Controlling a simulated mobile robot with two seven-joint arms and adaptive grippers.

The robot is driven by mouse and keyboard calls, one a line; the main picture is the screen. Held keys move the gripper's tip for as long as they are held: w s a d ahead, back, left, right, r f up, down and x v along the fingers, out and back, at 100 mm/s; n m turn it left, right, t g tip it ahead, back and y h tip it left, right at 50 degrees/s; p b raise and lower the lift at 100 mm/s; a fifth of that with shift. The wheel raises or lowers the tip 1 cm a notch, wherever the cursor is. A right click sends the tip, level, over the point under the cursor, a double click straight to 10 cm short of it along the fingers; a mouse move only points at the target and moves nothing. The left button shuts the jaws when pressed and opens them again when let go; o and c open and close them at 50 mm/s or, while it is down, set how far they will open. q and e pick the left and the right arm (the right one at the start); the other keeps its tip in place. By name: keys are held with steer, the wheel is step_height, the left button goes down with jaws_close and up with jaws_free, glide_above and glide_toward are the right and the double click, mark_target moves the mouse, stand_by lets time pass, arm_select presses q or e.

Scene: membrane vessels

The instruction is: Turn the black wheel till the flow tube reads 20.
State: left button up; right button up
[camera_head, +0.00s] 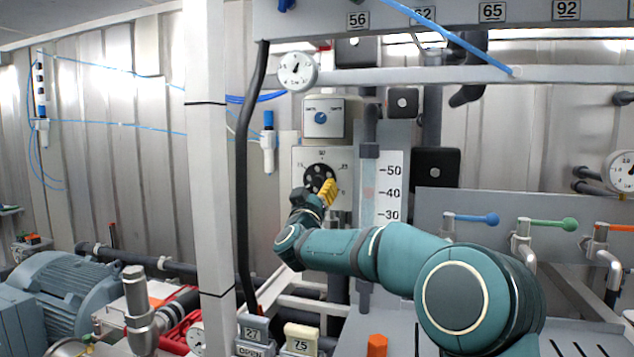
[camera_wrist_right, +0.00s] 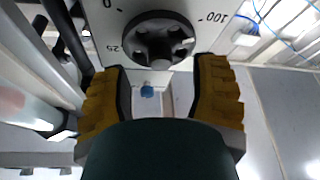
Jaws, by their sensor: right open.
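The black wheel (camera_head: 317,176) sits on a white dial panel (camera_head: 300,160) marked with numbers. In the right wrist view the wheel (camera_wrist_right: 158,40) shows its holes, with 25 and 100 beside it. My right gripper (camera_head: 328,191) has yellow fingers and is just in front of the wheel's lower right. In the wrist view this gripper (camera_wrist_right: 160,73) is open, its fingers apart below the wheel, with nothing between them. The flow tube (camera_head: 369,190) stands right of the panel beside a scale showing 50, 40 and 30. My arm hides the lower scale; I cannot tell the reading.
A white post (camera_head: 208,150) and a black hose (camera_head: 246,190) stand left of the panel. A grey box with a blue knob (camera_head: 320,117) is above the wheel. Blue, green (camera_head: 547,224) and orange levered valves are at right. A round gauge (camera_head: 297,71) hangs above.

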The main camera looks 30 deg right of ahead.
mark_target(317, 184)
steer(key=shift+x, duration=1.8)
jaws_close()
